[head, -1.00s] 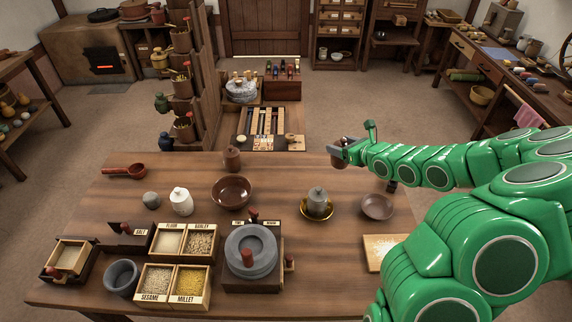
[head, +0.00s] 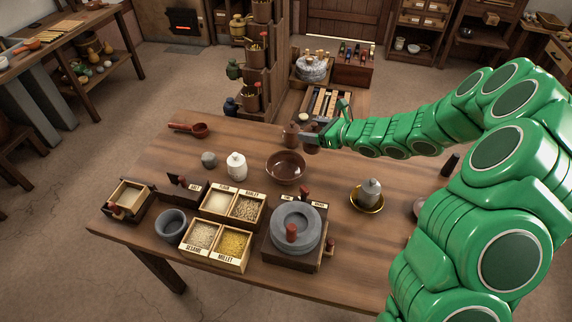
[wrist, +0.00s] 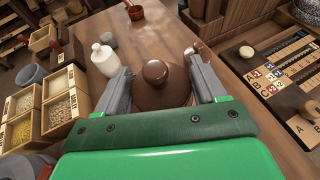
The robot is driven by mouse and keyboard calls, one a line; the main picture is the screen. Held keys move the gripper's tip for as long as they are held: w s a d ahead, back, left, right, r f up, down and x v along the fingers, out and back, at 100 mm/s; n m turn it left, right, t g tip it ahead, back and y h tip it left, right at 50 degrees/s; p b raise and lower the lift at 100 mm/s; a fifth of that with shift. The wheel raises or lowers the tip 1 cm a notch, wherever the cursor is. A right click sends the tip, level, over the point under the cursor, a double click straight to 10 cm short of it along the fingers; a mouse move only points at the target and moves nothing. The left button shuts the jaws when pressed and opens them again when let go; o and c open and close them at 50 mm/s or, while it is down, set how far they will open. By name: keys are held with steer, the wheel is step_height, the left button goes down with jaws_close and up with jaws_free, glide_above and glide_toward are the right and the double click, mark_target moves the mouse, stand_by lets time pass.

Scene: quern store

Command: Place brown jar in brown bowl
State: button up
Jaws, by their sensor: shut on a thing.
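My gripper (head: 312,138) is shut on a brown jar (head: 313,149), held above the table's far side. In the wrist view the jar's round knob and brown body (wrist: 156,73) show between the two fingers. The brown bowl (head: 287,167) stands on the table, just left of and nearer than the held jar in the head view; it looks empty. I cannot make it out surely in the wrist view. A second brown jar (head: 290,134) stands at the table's far edge, close behind the gripper; it seems to show by the right finger in the wrist view.
A white jar (head: 237,167) and a grey stone (head: 209,160) stand left of the bowl. Grain boxes (head: 232,244) and a grey quern (head: 296,228) are nearer. A grey lidded pot on a gold dish (head: 367,200) is to the right. Bare wood lies between.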

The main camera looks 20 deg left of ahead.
steer(key=s+a+n+g, duration=0.2)
steer(key=s+a, duration=0.2)
steer(key=a, duration=0.4)
steer(key=shift+y, duration=0.4)
steer(key=shift+s+d+f, duration=0.1)
steer(key=shift+d+f, duration=0.05)
steer(key=shift+f, duration=2.35)
steer(key=shift+d+f, duration=0.1)
steer(key=shift+f, duration=2.4)
steer(key=o, duration=1.3)
steer(key=shift+f, duration=0.15)
steer(key=shift+d+r, duration=0.2)
steer(key=shift+r, duration=0.05)
steer(key=v, duration=1.1)
steer(key=shift+d+r, duration=0.2)
